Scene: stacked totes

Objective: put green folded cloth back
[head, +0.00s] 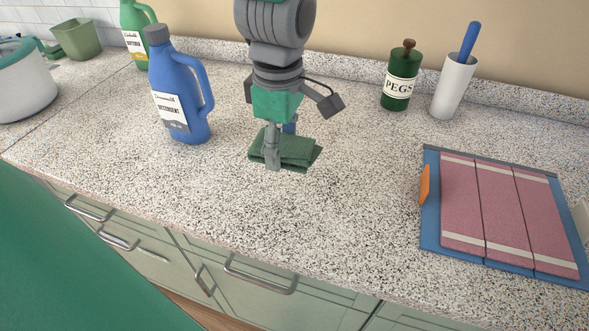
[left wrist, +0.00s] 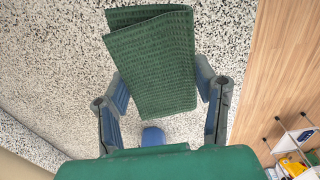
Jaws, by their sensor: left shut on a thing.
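The green folded cloth (head: 296,148) is a small dark green stack at the middle of the speckled counter in the head view. My left gripper (head: 280,150) comes down over it from above and is shut on it. In the left wrist view the cloth (left wrist: 155,62) sits between the two fingers of my left gripper (left wrist: 160,90). Whether the cloth touches the counter or is held just above it, I cannot tell. My right gripper is not in view.
A blue detergent bottle (head: 184,100) stands left of the gripper. A green pegs bottle (head: 400,80) and a white cup with a blue handle (head: 453,85) stand at the back right. A blue folding board with a pink cloth (head: 500,210) lies right. The counter between is clear.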

